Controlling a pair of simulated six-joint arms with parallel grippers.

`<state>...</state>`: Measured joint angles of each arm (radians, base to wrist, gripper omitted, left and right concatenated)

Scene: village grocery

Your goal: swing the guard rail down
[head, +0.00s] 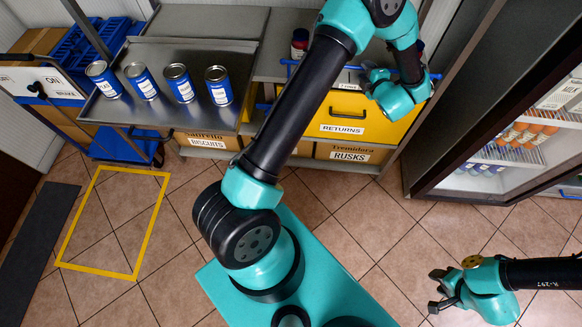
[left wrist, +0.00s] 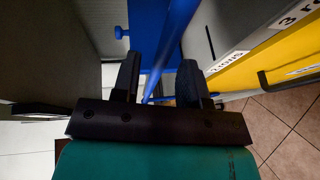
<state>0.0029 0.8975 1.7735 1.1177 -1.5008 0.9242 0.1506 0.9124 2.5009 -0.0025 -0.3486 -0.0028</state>
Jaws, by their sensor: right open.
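The guard rail (head: 297,63) is a thin blue bar lying across the front of the shelf, above the yellow returns drawer in the head view. My left gripper (head: 372,76) is at this rail, and its body hides part of the bar. In the left wrist view the blue rail (left wrist: 176,42) runs between the two dark fingers of my left gripper (left wrist: 160,88). The fingers stand apart with gaps beside the rail, so they look open around it. My right gripper (head: 437,291) is open and empty above the tiled floor at the lower right.
Several blue-labelled cans (head: 177,84) stand on a grey tray (head: 130,112) at left. The yellow returns drawer (head: 350,116) is below the rail. A glass-fronted fridge (head: 440,150) stands at right. A yellow floor outline (head: 100,270) and clear tiles lie at left.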

